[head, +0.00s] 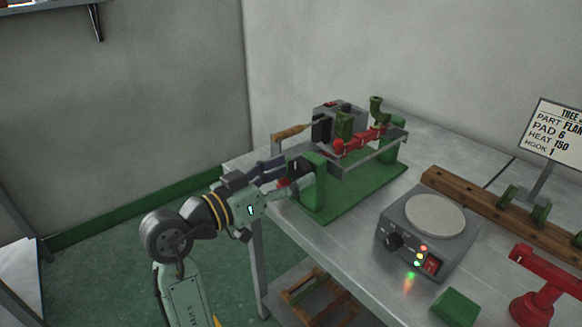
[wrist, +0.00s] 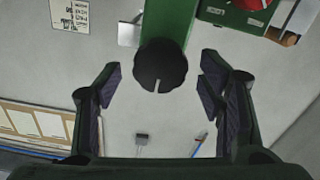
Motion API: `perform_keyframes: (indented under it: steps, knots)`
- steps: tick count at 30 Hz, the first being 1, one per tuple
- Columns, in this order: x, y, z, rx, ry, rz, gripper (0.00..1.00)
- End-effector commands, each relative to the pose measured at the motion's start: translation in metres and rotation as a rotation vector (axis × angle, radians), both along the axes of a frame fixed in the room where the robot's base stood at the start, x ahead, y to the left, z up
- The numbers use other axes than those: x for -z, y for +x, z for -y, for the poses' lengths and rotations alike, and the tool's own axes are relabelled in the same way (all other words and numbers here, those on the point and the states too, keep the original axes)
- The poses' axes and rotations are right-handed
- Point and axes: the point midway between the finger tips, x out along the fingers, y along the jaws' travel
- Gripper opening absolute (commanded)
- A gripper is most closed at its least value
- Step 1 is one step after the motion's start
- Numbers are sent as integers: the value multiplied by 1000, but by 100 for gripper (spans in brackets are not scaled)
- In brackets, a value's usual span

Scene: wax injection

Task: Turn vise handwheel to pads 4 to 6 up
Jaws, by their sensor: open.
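The vise (head: 350,190) is a green stand on the table, carrying a red bar (head: 360,139) with pads between its supports. Its handwheel (wrist: 160,66) is a round black knob with one pale mark pointing down in the wrist view, on the end of a green upright (wrist: 170,18). My gripper (head: 282,178) is at the vise's left end. In the wrist view, my gripper (wrist: 160,84) is open, with its fingers either side of the knob and clear gaps on both sides. I cannot read pad numbers.
A grey hot plate (head: 434,216) with lit lamps stands right of the vise. A wooden-handled tool (head: 292,131) lies behind my gripper.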

Motion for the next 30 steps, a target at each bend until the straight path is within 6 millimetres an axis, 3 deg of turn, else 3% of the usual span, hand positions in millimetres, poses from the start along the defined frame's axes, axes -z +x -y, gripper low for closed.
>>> perform_keyframes:
  steps: [11, 30]
  knots:
    - [0, 4, 6, -2, 1, 1, 62]
    - [0, 4, 5, -2, 1, 1, 20]
